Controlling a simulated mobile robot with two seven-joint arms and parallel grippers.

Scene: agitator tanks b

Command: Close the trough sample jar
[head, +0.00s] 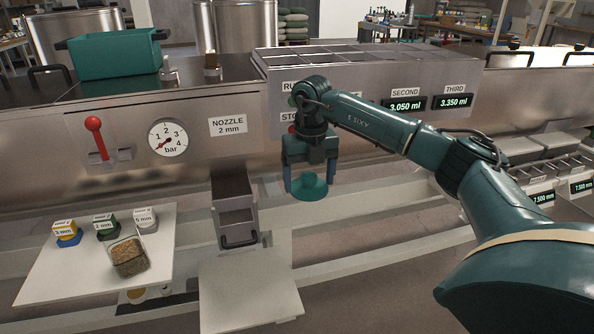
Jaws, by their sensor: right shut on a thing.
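My right gripper (310,182) comes in from the right and is shut on a round teal lid (309,190) with a raised knob in the middle. It holds the lid in the air in front of the steel machine, right of the metal chute. A squarish clear jar (128,257) filled with brown grains stands on the white board (62,279) at the lower left. No lid shows on the jar. The gripper and lid are well to the right of the jar. My left gripper is not in view.
Several nozzle blocks with labels (104,225) stand behind the jar. A metal chute with a handle (236,214) and a lower white plate (248,295) lie between jar and lid. A red lever (94,125), a gauge (168,138) and a green bin (113,55) are further back.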

